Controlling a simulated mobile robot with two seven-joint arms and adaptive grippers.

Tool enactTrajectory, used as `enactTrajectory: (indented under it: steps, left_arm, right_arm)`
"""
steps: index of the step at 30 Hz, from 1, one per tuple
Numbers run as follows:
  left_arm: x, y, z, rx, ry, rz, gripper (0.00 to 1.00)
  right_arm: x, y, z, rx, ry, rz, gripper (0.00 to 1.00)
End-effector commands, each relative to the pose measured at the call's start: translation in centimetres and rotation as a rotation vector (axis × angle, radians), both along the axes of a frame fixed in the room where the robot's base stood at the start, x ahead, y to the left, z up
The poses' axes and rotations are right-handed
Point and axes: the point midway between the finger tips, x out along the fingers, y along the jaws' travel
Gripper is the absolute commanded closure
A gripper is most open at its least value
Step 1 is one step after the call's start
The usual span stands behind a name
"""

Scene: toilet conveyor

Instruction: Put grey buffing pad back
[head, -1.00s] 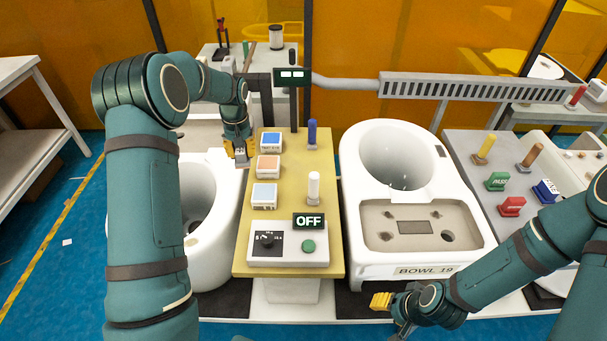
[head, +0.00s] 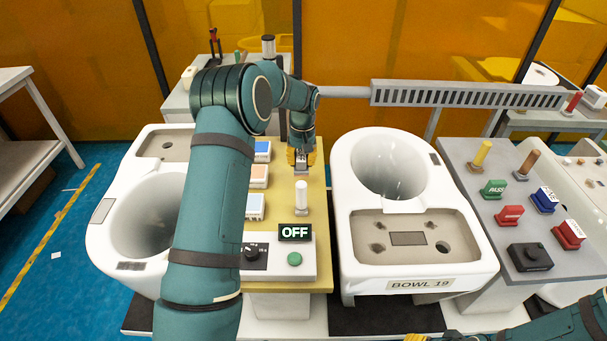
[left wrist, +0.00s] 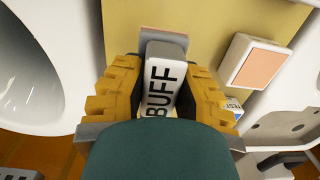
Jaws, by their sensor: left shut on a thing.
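My left gripper (head: 302,160) is over the back right of the tan board (head: 318,230). Its yellow fingers are shut on a grey block marked BUFF, the buffing pad (left wrist: 165,85), seen between them in the left wrist view. A brownish strip shows at the pad's far end. In the head view the gripper hides most of the pad; I cannot tell whether it touches the board. My right gripper (head: 418,338) is only a yellow tip at the bottom edge, so its opening is unclear.
On the board are a white upright handle (head: 301,198), blue and orange square pads (head: 258,176), and a control box with an OFF display (head: 296,232). White toilet bowls stand left (head: 105,250) and right (head: 345,215). Stamps stand on the grey table (head: 465,160).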

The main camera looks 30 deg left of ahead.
Motion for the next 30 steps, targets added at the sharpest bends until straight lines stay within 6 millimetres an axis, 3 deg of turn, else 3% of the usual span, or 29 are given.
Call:
enactTrajectory:
  steps: [11,23,24,25,26,30]
  left_arm:
    - [0.0,0.0,-4.8,0.0,0.001,0.001,1.0]
    - [0.0,0.0,-5.4,0.001,-0.001,0.0,1.0]
    - [0.0,0.0,-5.4,0.001,-0.001,0.0,0.66]
    - [0.0,0.0,-5.4,0.001,-0.001,0.0,0.55]
    - [0.0,0.0,-5.4,0.001,-0.001,0.0,0.49]
    - [0.0,0.0,-5.3,0.001,-0.001,0.0,0.49]
  right_arm:
    - [-0.2,0.0,-0.7,0.001,0.005,0.003,0.53]
    - [-0.3,0.0,-0.9,0.001,0.006,0.004,0.53]
    - [-0.3,0.0,-0.9,0.001,0.007,0.005,0.53]
    - [-0.3,0.0,-0.8,0.001,0.007,0.005,0.53]
    - [-0.3,0.0,-0.8,0.001,0.007,0.005,0.53]
    - [-0.3,0.0,-0.8,0.001,0.007,0.005,0.53]
